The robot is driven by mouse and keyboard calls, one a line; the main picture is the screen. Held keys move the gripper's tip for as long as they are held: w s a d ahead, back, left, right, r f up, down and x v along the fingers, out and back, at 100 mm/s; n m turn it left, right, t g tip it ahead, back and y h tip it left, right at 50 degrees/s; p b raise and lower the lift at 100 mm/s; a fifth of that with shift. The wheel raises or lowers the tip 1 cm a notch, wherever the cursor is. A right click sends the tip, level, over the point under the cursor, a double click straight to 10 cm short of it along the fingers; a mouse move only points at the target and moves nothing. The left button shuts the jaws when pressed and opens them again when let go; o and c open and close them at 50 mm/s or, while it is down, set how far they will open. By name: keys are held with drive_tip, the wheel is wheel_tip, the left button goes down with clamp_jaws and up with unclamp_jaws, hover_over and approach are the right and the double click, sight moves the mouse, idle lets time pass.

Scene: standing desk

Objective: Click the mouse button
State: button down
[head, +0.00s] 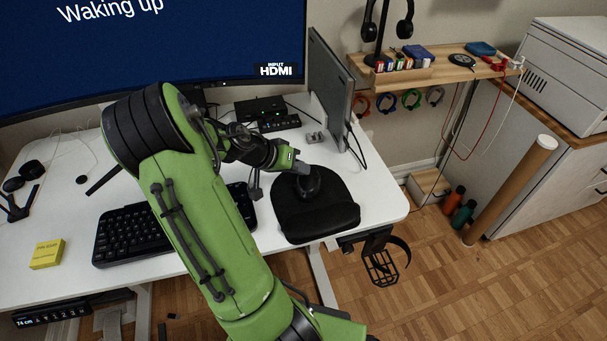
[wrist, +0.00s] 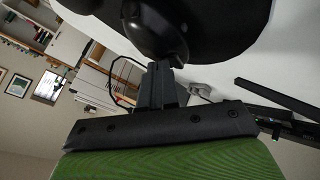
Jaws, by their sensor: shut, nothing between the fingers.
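The black mouse (head: 308,183) sits on the upper part of a black mouse pad (head: 315,222) at the right end of the white desk. My gripper (head: 301,168) is at the far side of the mouse, its fingers shut with nothing between them. In the wrist view the shut fingertips (wrist: 160,68) are at the edge of the dark, rounded mouse (wrist: 155,28). I cannot tell whether they touch it. The mouse buttons are not clearly visible.
A black keyboard (head: 135,232) lies left of the pad, partly behind my green arm. A large monitor (head: 170,45) and a grey upright panel (head: 331,85) stand behind. A yellow note block (head: 47,254) is at the desk's left front. A wooden shelf (head: 440,70) is back right.

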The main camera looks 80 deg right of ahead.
drive_tip(key=shift+r+p, duration=0.55)
drive_tip(key=shift+r, duration=0.2)
wheel_tip(320, 180, up, 5)
drive_tip(key=p, duration=0.4)
idle(0.8)
